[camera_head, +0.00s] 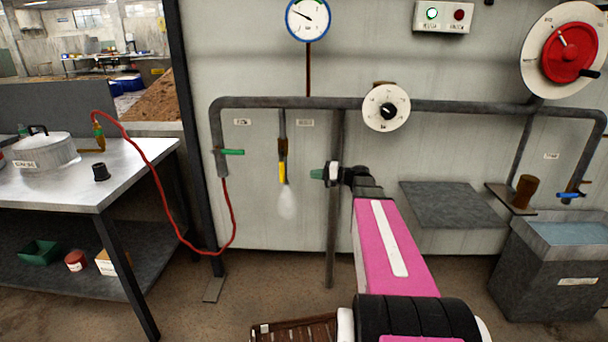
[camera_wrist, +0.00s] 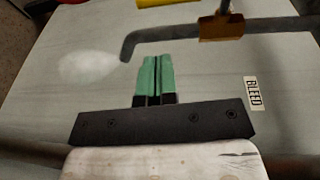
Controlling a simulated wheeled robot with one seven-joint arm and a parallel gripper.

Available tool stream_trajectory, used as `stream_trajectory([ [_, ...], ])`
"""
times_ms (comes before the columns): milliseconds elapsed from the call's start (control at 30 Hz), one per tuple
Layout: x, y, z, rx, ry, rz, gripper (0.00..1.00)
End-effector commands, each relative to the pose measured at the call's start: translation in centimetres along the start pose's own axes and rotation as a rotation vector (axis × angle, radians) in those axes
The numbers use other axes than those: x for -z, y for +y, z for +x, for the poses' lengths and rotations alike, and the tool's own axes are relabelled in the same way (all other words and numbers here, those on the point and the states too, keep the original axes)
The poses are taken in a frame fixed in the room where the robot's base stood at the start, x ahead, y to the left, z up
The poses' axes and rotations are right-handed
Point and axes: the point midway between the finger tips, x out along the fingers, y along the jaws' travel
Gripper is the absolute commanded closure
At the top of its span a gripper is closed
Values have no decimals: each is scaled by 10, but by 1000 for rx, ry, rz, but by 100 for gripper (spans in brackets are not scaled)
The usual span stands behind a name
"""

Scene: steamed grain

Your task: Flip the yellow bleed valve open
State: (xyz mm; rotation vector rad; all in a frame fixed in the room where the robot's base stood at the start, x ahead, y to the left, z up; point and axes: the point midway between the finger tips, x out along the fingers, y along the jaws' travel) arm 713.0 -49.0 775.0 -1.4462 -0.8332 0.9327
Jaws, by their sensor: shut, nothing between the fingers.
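The yellow bleed valve lever (camera_head: 283,172) points down below its brown valve body (camera_head: 282,147) on a short drop pipe, in line with the pipe. A pale puff of steam (camera_head: 287,203) hangs below it. In the wrist view the lever (camera_wrist: 165,3) is cut off at the top edge, beside the brass body (camera_wrist: 222,27); steam (camera_wrist: 92,67) shows at the bent outlet. My gripper (camera_head: 317,173) is to the right of the lever, apart from it. Its green fingertips (camera_wrist: 155,75) are together and empty in the wrist view.
A BLEED label (camera_wrist: 253,93) is on the wall panel. A green-handled valve (camera_head: 232,152) with a red hose is to the left. A vertical post (camera_head: 333,240) stands behind my gripper. A grey shelf (camera_head: 452,204) is to the right.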

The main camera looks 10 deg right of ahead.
Motion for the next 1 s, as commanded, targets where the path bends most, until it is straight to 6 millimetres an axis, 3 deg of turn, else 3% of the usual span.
stream_trajectory([
  [100, 0, 2, -19, 0, 1, 0, 100],
  [300, 0, 3, -35, 0, 0, 0, 100],
  [733, -2, 4, -36, -6, -2, 0, 100],
  [867, -16, 17, -27, -71, -21, 4, 100],
  [1000, -52, 50, -8, -238, -69, 7, 100],
])
